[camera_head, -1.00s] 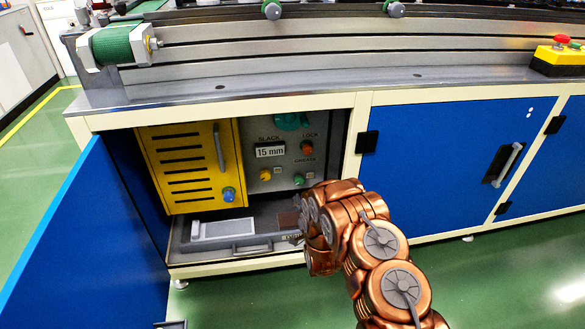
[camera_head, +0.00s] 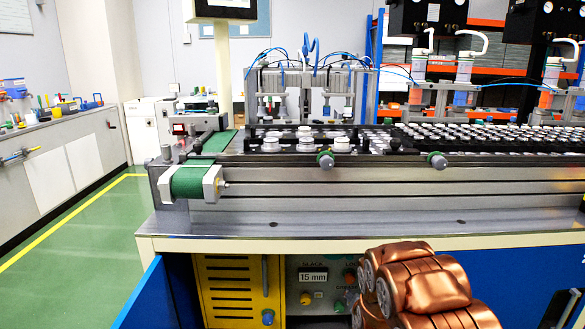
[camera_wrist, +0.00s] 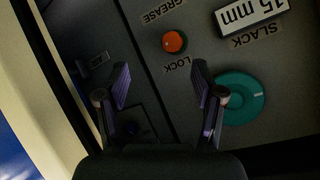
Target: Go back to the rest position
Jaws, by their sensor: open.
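My gripper (camera_wrist: 161,85) is open and empty in the wrist view, its two fingers apart in front of the grey control panel (camera_wrist: 175,75). The panel carries an orange-red LOCK button (camera_wrist: 174,41), a teal round knob (camera_wrist: 240,97) and a white "15 mm" SLACK display (camera_wrist: 252,12). The display also shows in the head view (camera_head: 313,277). My copper arm stands at the lower right of the head view in front of the open cabinet. The gripper itself is hidden or out of frame there.
The yellow slotted box (camera_head: 232,291) is left of the panel in the cabinet. The blue cabinet door (camera_head: 145,299) stands open at the left. Above is the conveyor line (camera_head: 330,190) with several white parts on it. Green floor (camera_head: 75,255) is clear at the left.

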